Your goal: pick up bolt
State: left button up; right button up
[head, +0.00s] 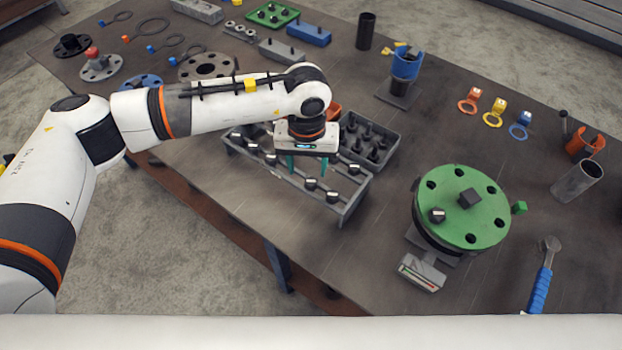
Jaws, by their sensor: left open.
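Several bolts with light heads stand in a grey rack (348,207) near the table's front edge; I see bolt heads such as this front bolt (311,183), a bolt at the right end (354,169) and a bolt at the left (252,146). My left gripper (307,168) points down over the middle of the rack, its two teal fingers apart. I see nothing between the fingers, and the gripper hides part of the rack behind it. Another bolt (437,215) sits in a hole of the round green flange (465,225). My right gripper is not in view.
A grey bin (385,158) with dark studs stands right behind the rack. A blue-handled wrench (541,285) lies at the right. Bare table lies between the bin and the coloured tags (493,117).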

aim_at(311, 180)
pick_arm(q)
jog(key=shift+d+f+p, duration=0.15)
jog(key=shift+f+p, duration=0.3)
jog(key=shift+f, duration=0.1)
jog(key=f, duration=0.1)
jog(key=f+p, duration=0.2)
jog(key=shift+w+d+f, duration=0.15)
jog(key=shift+d+f, duration=0.15)
jog(key=shift+f, duration=0.45)
jog(key=shift+c, duration=0.3)
jog(key=shift+w, duration=0.1)
grip_shut()
